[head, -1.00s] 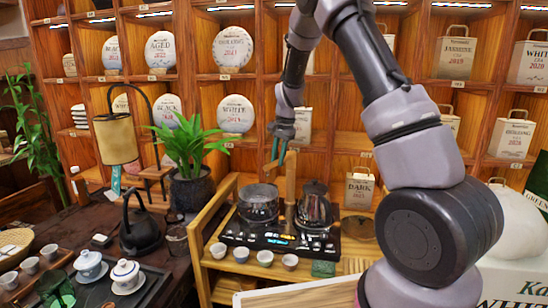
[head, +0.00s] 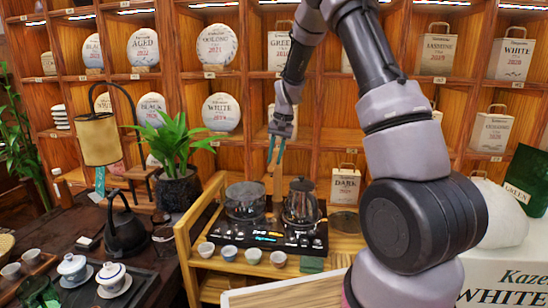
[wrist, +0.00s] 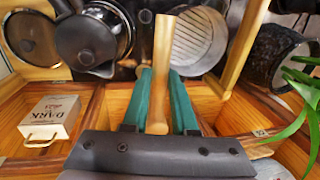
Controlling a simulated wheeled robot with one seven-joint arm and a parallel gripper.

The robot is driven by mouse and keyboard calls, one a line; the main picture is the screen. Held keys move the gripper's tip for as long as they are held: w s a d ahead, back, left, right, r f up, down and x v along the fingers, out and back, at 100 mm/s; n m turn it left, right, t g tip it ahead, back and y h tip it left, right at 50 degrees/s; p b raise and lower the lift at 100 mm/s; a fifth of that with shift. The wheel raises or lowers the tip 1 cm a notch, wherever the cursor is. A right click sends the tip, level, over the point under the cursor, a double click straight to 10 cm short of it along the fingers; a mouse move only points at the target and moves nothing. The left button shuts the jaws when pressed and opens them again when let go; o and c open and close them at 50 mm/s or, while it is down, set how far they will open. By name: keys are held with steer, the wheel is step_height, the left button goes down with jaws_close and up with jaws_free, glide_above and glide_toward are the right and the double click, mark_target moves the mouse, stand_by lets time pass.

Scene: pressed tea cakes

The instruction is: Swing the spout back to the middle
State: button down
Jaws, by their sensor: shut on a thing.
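The spout (wrist: 163,50) is a light wooden bar at the tea stove. In the wrist view it runs up the picture between the two green fingers of my gripper (wrist: 160,72), with a finger close on each side. The spout's outlet end is hard to make out in the head view.
The pot and kettle stand on a black stove (head: 265,237) on a wooden stand, close on both sides of the spout. Several small cups (head: 253,257) line the front. A leafy plant (head: 172,145) stands at left. Shelves of tea cakes and bags rise behind.

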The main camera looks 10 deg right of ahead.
steer(key=c, duration=0.7)
jaws_free()
steer(key=shift+r, duration=0.15)
step_height(320, 180, up, 10)
steer(key=d, duration=0.2)
steer(key=shift+s+r, duration=0.2)
steer(key=shift+s, duration=0.2)
steer(key=shift+r, duration=0.1)
steer(key=s+r+t, duration=0.3)
steer(key=s+r, duration=1)
steer(key=s, duration=0.3)
steer(key=s+d+r+t, duration=0.1)
steer(key=s+t, duration=0.2)
steer(key=s, duration=1.2)
steer(key=shift+s+d+r, duration=0.15)
steer(key=shift+s+r, duration=0.1)
steer(key=shift+s, duration=0.1)
